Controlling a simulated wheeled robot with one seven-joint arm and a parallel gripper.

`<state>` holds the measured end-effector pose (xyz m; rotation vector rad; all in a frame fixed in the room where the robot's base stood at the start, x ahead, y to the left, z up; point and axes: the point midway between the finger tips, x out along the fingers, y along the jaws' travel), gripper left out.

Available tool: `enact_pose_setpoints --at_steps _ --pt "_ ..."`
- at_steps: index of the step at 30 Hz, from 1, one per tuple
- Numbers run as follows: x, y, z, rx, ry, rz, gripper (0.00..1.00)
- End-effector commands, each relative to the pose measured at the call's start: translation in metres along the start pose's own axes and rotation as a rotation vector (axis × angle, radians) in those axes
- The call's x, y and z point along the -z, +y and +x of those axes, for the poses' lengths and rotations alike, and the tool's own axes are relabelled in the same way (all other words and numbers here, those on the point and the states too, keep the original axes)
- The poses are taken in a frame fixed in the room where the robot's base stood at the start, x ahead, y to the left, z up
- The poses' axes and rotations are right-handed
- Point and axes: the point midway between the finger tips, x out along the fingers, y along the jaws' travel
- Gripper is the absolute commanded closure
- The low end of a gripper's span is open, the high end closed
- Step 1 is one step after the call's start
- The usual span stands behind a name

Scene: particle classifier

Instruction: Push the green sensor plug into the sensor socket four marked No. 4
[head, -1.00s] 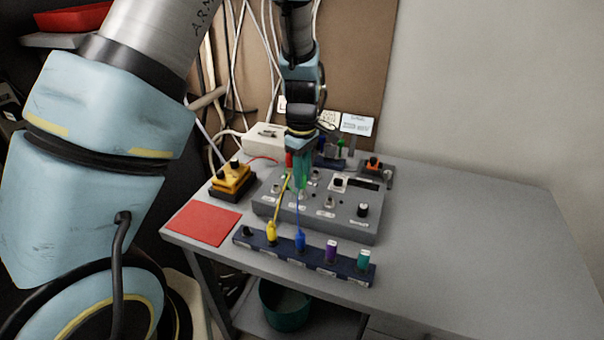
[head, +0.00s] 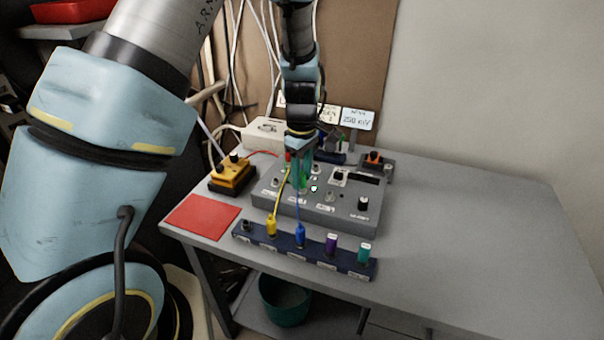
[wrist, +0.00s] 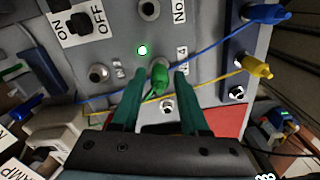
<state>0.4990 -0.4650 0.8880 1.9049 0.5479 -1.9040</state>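The green sensor plug (wrist: 160,76) sits upright at a socket in the grey panel (wrist: 205,60), beside a label reading 4, in the wrist view. The socket under it is mostly hidden by the plug. A small green light (wrist: 142,50) glows close to it and also shows in the head view (head: 314,188). My gripper (wrist: 163,74) has its two teal fingers on either side of the plug, with a gap visible on both sides. In the head view my gripper (head: 300,186) stands low over the panel, covering most of the plug.
A dark rail (head: 318,262) in front of the panel holds yellow, blue, purple and teal plugs. Yellow and blue cables run from it towards my gripper. A yellow box (head: 233,178) and a red mat (head: 203,217) lie left. The table's right side (head: 470,230) is clear.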

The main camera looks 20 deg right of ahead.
Motion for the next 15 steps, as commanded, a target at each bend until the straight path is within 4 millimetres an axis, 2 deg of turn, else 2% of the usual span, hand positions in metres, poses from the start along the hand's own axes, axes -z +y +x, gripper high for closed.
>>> enact_pose_setpoints --at_steps 1,4,11,15 --pt "0.0 0.0 -0.0001 0.0 0.0 0.0 0.49" --pt "0.0 0.0 -0.0002 0.0 0.0 0.0 0.4" --pt "0.0 0.0002 -0.0008 -0.001 0.0 0.0 0.4" --pt "0.0 0.0009 -0.0099 -0.003 0.001 0.001 0.4"
